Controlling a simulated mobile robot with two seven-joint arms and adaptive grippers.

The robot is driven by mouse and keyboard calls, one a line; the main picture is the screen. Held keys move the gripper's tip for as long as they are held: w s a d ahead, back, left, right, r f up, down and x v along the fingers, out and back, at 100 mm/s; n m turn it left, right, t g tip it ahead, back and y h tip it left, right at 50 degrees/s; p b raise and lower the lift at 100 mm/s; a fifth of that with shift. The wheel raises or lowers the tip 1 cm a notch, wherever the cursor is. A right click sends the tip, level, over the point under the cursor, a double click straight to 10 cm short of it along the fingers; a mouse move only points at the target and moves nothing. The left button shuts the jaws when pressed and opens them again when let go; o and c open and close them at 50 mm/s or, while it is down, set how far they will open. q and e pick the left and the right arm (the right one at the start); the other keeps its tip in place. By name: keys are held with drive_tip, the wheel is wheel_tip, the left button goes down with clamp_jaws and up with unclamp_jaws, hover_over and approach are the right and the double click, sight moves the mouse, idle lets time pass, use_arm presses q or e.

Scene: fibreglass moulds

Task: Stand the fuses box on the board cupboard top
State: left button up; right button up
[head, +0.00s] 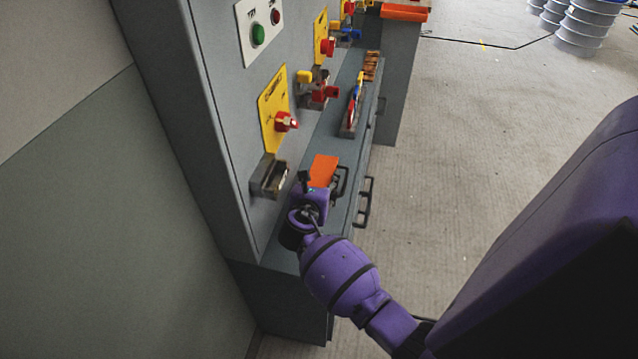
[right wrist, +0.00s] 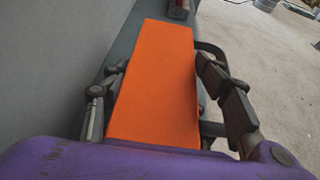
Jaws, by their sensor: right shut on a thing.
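The fuses box, a plain orange block (head: 323,168), is between the fingers of my right gripper (head: 325,181). It also shows large in the right wrist view (right wrist: 155,85), with a dark finger along each side, so the gripper is shut on it. The box is over the near part of the grey board cupboard top (head: 343,150), close to the upright panel. I cannot tell whether its underside touches the top. My left gripper is not in view.
The upright panel (head: 225,100) with yellow switch plates (head: 273,108) and a jutting metal bracket (head: 270,177) borders the top on the left. A rack of coloured items (head: 352,108) stands farther along. Cupboard handles (head: 364,203) stick out on the right; floor there is clear.

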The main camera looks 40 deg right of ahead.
drive_tip(key=shift+r, duration=0.1)
drive_tip(key=o, duration=1.6)
drive_tip(key=shift+c, duration=0.2)
drive_tip(key=shift+s+a, duration=0.2)
drive_tip(key=shift+a, duration=0.05)
drive_tip(key=p+v, duration=0.1)
drive_tip(key=v, duration=1)
drive_tip(key=shift+r, duration=0.25)
